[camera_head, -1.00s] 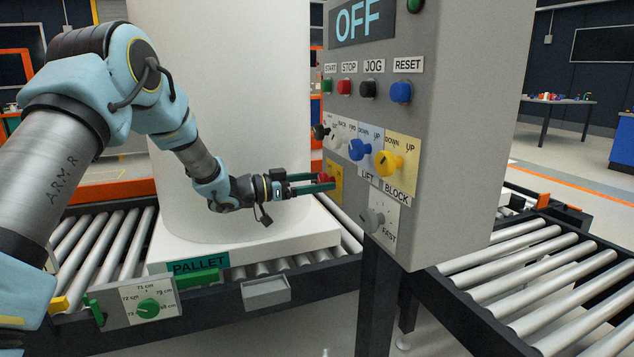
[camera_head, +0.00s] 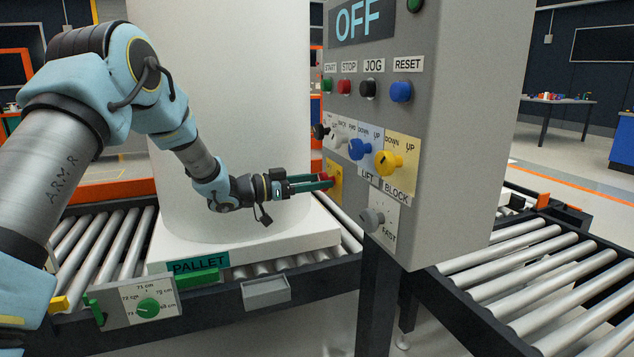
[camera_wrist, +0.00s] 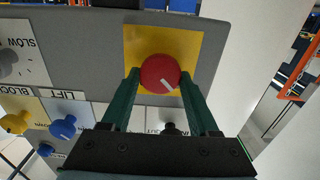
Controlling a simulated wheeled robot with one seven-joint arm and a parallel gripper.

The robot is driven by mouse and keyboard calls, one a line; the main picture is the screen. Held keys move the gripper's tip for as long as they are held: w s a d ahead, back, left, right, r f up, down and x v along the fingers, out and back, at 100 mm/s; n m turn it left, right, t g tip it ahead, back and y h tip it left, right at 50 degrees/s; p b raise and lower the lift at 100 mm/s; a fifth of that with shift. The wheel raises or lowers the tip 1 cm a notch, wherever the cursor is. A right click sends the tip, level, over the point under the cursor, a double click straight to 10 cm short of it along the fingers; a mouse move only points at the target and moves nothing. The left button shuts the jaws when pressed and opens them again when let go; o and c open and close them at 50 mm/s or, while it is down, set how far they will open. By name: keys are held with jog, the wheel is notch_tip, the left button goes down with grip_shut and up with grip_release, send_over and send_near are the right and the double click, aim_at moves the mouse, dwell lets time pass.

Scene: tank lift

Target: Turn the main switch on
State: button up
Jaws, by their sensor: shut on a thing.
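My gripper (camera_head: 325,182) reaches the panel's lower left side in the head view. It is shut on the red knob, with one green finger on each side in the wrist view (camera_wrist: 160,88). The panel's display (camera_head: 360,20) reads OFF.
A blue knob (camera_head: 360,149), a yellow knob (camera_head: 390,162) and a grey knob (camera_head: 373,219) sit close by on the panel. A large white tank (camera_head: 235,90) stands on a pallet on the roller conveyor behind my arm.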

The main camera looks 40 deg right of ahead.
jog(key=shift+f+m, duration=0.1)
jog(key=shift+m, duration=0.2)
jog(key=m+b, duration=0.5)
jog(key=b, duration=0.1)
jog(key=m+b, duration=1.2)
jog(key=b, duration=0.1)
jog(key=shift+s+a+f, duration=0.15)
jog(key=shift+s+f, duration=0.1)
jog(key=shift+f, duration=0.1)
jog(key=shift+r+m, duration=0.1)
jog(key=shift+m, duration=0.2)
jog(key=o, duration=1.4)
jog(key=shift+r, duration=0.1)
